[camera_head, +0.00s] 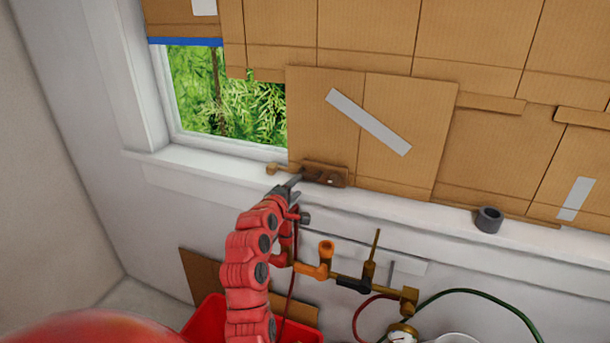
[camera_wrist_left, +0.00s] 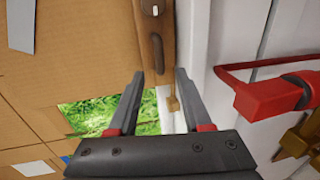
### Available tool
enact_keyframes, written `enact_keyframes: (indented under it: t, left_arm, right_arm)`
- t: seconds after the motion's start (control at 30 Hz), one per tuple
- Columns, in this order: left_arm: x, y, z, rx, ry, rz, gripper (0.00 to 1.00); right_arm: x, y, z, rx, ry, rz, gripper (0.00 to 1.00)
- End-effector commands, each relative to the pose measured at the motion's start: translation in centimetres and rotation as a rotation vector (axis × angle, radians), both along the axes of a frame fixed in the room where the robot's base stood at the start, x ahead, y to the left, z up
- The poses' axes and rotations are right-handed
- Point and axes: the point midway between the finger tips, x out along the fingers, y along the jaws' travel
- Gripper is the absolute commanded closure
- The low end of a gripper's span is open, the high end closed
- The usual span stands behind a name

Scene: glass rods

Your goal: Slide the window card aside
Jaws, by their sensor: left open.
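The window card (camera_head: 310,105) is a cardboard panel with a slanted grey tape strip, standing at the sill right of an uncovered pane. A brown wooden handle (camera_head: 335,178) sits at its lower left edge, and a thin bar with a knob (camera_head: 272,170) reaches left of it. My left gripper (camera_head: 296,184) is at the handle's left end. In the left wrist view, its open fingers (camera_wrist_left: 160,74) lie either side of the handle (camera_wrist_left: 155,45) and its bar; I cannot tell whether they touch. The card also shows there (camera_wrist_left: 90,40). My right gripper is not in view.
Green foliage shows through the uncovered pane (camera_head: 190,85). A dark ring (camera_head: 489,219) stands on the white sill (camera_head: 220,172) at right. Below the sill are orange and brass pipe fittings (camera_head: 312,270), a gauge (camera_head: 402,334), hoses and a red tub (camera_head: 205,320).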

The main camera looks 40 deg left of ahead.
Motion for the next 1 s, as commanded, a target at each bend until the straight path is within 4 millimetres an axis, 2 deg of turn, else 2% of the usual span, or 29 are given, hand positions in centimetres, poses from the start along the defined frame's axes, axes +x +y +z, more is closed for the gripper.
enact_keyframes:
  t: [0.2, 0.43, 0.63, 0.93, 0.97, 1.0]
  left_arm:
    - [3.3, 0.8, -0.4, -0.001, 0.002, -0.001, 0.51]
    - [5.9, 1.4, -1.1, -0.001, 0.002, -0.002, 0.51]
    - [6.9, 1.7, -1.3, 0.002, -0.002, 0.001, 0.51]
    - [7.0, 1.7, -1.4, 0.002, -0.002, 0.001, 0.51]
    - [7.0, 1.7, -1.4, 0.002, -0.002, 0.001, 0.52]
    - [7.0, 1.7, -1.4, 0.001, -0.002, 0.001, 0.59]
  right_arm:
    - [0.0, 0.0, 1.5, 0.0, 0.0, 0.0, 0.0]
    - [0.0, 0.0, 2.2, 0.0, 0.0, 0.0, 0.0]
    - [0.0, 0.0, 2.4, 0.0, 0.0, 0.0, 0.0]
    - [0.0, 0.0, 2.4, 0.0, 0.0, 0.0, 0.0]
    - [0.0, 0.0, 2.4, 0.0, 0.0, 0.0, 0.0]
    - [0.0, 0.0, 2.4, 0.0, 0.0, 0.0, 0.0]
